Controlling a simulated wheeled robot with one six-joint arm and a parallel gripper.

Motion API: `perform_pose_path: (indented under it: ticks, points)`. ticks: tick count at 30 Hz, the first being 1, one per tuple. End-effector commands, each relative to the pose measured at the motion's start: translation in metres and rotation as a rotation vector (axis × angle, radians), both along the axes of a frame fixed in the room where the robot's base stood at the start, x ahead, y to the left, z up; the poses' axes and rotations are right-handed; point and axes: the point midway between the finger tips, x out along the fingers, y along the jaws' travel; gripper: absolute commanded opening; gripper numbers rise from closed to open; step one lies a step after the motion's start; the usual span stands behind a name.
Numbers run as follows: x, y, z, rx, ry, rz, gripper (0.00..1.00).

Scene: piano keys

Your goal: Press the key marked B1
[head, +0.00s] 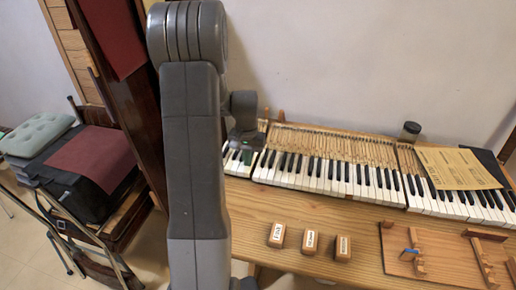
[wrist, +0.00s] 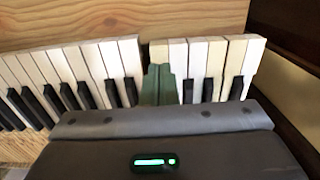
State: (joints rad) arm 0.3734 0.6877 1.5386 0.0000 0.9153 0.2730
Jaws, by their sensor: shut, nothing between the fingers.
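The piano keyboard (head: 330,172) lies along the back of the wooden table, in separate sections of white and black keys. I cannot read a B1 mark on any key in either view. My gripper (wrist: 158,70) shows green, shut fingertips with nothing between them. In the wrist view they are over the white keys (wrist: 185,55), beside the gap between two key sections. They hide part of the keys under them. I cannot tell whether they touch a key. In the head view my gripper (head: 246,156) is at the left end of the keyboard, partly behind my arm.
Three small labelled wooden blocks (head: 311,242) stand on the table (head: 250,200) in front of the keys. A jar (head: 410,131) and yellowed papers (head: 458,168) are at the right. A wooden board (head: 440,255) lies front right. A dark wooden panel (head: 130,100) rises at the left.

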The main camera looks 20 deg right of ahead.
Motion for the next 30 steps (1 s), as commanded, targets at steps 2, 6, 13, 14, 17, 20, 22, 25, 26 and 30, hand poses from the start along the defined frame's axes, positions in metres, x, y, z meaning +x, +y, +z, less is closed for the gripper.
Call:
perform_pose_path:
  ticks: [2, 6, 13, 14, 17, 20, 22, 25, 26, 30]
  points:
    - [0.0, 0.0, 0.0, 0.0, 0.0, 0.0, 0.0]
    - [0.0, 0.0, 0.0, 0.0, 0.0, 0.0, 0.0]
    - [0.0, 0.0, -0.007, 0.0, 0.0, 0.0, 0.0]
    - [0.0, 0.0, -0.008, 0.0, 0.0, 0.0, 0.0]
    - [0.0, 0.0, -0.013, 0.0, 0.0, 0.0, 0.0]
    - [0.0, 0.0, -0.017, 0.0, 0.0, 0.0, 0.0]
    - [0.0, 0.0, -0.019, 0.0, 0.0, 0.0, 0.0]
    - [0.0, 0.0, -0.023, 0.0, 0.0, 0.0, 0.0]
    - [0.0, 0.0, -0.024, 0.0, 0.0, 0.0, 0.0]
    - [0.0, 0.0, -0.025, 0.0, 0.0, 0.0, 0.0]
